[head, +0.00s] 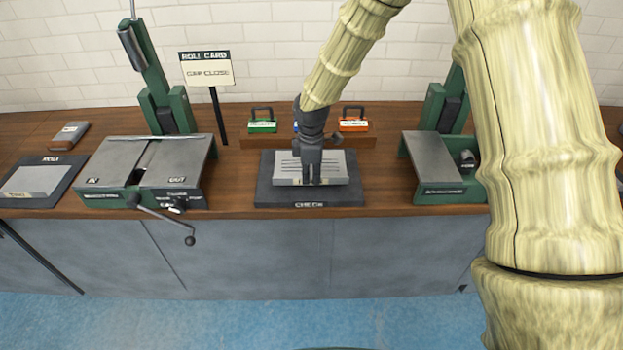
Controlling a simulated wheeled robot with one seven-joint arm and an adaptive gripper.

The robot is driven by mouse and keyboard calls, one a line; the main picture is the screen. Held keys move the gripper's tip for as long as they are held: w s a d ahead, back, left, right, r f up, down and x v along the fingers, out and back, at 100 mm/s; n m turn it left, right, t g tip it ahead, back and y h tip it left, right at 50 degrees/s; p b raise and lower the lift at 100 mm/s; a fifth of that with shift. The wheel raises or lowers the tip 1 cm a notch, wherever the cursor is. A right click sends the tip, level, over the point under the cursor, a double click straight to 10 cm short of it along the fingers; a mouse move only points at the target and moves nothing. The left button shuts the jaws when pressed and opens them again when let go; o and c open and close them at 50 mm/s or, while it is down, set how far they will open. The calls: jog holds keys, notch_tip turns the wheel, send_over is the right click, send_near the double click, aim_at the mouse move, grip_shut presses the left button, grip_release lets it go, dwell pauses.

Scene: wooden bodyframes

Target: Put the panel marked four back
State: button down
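A light grey panel with dark lines (338,169) lies on the dark mat lettered CHECK (345,197) at the middle of the bench. No number four can be made out on it. My gripper (312,179) points down at the panel's middle, and its dark fingers overlap the panel's front edge. Whether the fingers touch or grip it cannot be told. The gripper hides the panel's centre.
A green machine with a crank (150,174) stands left, another green machine (436,165) right. A ROLL CARD sign (206,70) reads GAP CLOSE. A dark ROLL mat (62,166) lies far left.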

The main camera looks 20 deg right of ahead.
jog(key=shift+f, duration=1.05)
jog(key=shift+f, duration=0.15)
jog(key=c, duration=1.6)
grip_release()
jog(key=shift+c, duration=0.2)
notch_tip(320, 180, up, 12)
jog(key=b, duration=0.1)
jog(key=shift+s, duration=0.15)
